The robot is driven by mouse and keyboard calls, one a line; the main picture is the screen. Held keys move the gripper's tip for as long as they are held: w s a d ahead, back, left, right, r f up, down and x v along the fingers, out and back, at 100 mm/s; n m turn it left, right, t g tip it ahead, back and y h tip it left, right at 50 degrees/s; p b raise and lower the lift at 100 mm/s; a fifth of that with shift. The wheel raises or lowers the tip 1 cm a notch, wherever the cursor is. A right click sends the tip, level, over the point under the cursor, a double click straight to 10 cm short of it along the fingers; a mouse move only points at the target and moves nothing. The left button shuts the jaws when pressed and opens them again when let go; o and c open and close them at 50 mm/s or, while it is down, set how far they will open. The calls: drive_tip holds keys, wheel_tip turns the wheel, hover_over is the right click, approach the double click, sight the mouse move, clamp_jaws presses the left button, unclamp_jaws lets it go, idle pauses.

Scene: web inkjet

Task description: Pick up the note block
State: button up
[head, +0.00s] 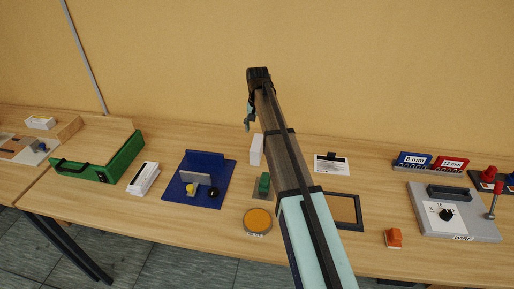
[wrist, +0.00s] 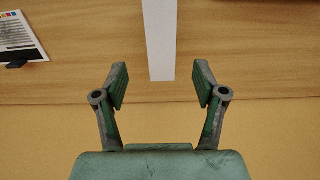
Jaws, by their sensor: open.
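A plain white upright block (head: 256,149) stands towards the back of the table and is the likely note block, though no label shows. In the wrist view the white block (wrist: 160,40) runs down from the top edge and ends between the lines of my fingers, near their tips. My gripper (wrist: 160,84) is open, with nothing between its fingers. In the head view my gripper (head: 248,118) is above and slightly left of the white block, partly hidden by my arm. Another white block with a dark stripe (head: 143,179) lies further left.
A green block (head: 264,184) and a round orange-topped tin (head: 257,221) stand in front of the white block. A blue fixture (head: 207,179) is to the left. The wall is close behind.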

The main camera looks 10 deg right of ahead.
sight(257, 142)
drive_tip(key=shift+f+p, duration=1.45)
drive_tip(key=shift+f, duration=2)
clamp_jaws()
